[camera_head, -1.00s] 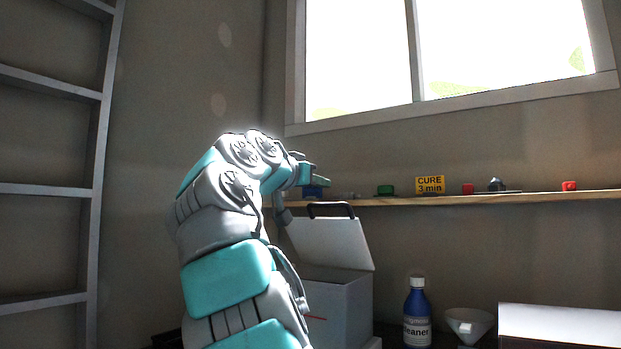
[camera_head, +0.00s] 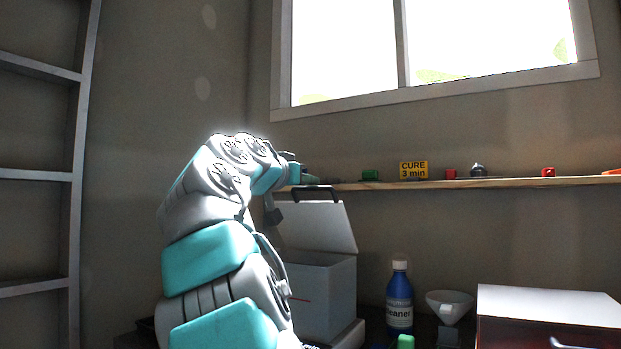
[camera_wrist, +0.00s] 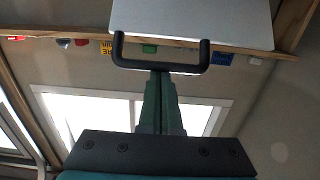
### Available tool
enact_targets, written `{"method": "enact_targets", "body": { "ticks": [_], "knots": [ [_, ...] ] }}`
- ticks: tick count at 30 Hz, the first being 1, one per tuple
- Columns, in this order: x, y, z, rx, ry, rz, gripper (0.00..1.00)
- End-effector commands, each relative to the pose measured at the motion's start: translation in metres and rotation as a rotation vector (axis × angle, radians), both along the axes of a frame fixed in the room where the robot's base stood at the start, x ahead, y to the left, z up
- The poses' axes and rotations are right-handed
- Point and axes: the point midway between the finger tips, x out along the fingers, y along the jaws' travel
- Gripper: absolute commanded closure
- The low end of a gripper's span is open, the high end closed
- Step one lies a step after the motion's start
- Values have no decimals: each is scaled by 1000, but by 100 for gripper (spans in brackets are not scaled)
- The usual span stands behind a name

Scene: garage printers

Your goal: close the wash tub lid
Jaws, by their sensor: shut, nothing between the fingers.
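The wash tub (camera_head: 330,298) is a light grey box on the surface right of my arm, in the head view. Its white lid (camera_head: 318,228) stands raised and tilted back, with a dark handle (camera_head: 331,189) at its top edge. In the wrist view the lid (camera_wrist: 195,18) and the black handle (camera_wrist: 160,67) lie beyond my gripper (camera_wrist: 161,78). The teal fingers are shut and empty, with their tips at the handle's bar; I cannot tell whether they touch. In the head view my arm covers part of the tub's left side.
A blue cleaner bottle (camera_head: 399,303) and a pale funnel (camera_head: 450,303) stand right of the tub. A white-topped box (camera_head: 545,303) is at the far right. A wooden shelf (camera_head: 520,181) with small coloured items and a yellow sign (camera_head: 413,170) runs above, below the window.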

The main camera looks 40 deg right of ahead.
Motion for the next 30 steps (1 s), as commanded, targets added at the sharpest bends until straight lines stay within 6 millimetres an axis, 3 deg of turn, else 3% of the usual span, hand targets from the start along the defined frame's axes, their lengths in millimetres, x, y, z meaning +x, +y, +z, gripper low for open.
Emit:
{"method": "enact_targets", "body": {
  "ticks": [17, 30],
  "knots": [
    [-1, 3, -4, -5, -3, 0, 100],
    [-6, 21, -30, -122, -49, -3, 100]
  ]
}}
